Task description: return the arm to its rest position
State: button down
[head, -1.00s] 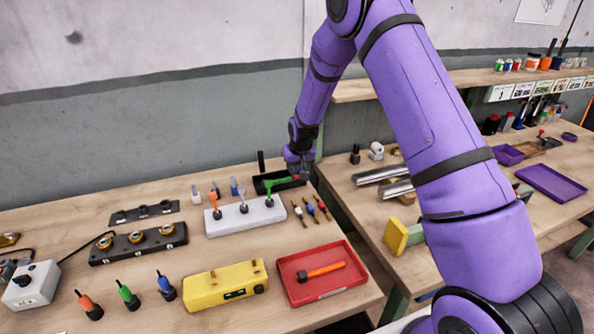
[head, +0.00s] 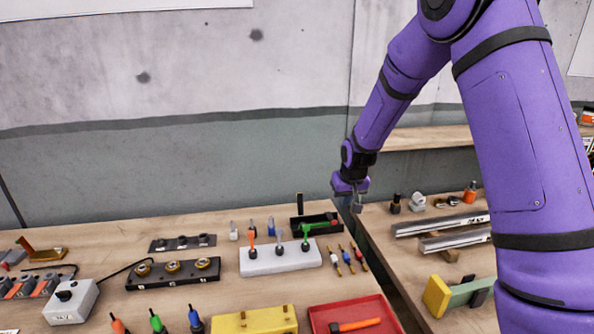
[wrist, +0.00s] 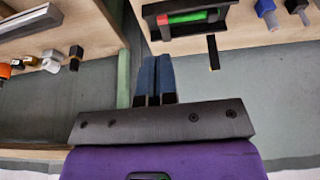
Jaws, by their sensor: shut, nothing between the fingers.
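My gripper (head: 356,206) hangs at the end of the purple arm in the head view, over the gap between the two workbenches. In the wrist view its two dark fingers (wrist: 158,60) lie side by side, shut with nothing between them. A black tray (head: 300,221) is just left of the gripper in the head view. A green tool (head: 318,228) shows by it, and something green also lies in the tray (wrist: 160,30) in the wrist view. The gripper appears apart from both.
The left bench (head: 90,245) holds a white block (head: 262,262) with upright tools, a yellow case (head: 255,321), a red tray (head: 320,318) and a switch box (head: 70,300). The right bench carries metal rails (head: 440,225) and a yellow-green block (head: 437,297). A wall stands behind.

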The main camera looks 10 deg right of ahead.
jog(key=s+d+r, duration=0.1)
jog(key=s+r, duration=1.7)
jog(key=r, duration=0.3)
jog(key=s+r, duration=0.2)
jog(key=s, duration=0.8)
jog(key=s+r+t, duration=0.1)
jog(key=s+r, duration=0.2)
jog(key=s, duration=0.8)
jog(key=shift+s+d, duration=0.3)
jog(key=c, duration=1.8)
grip_release()
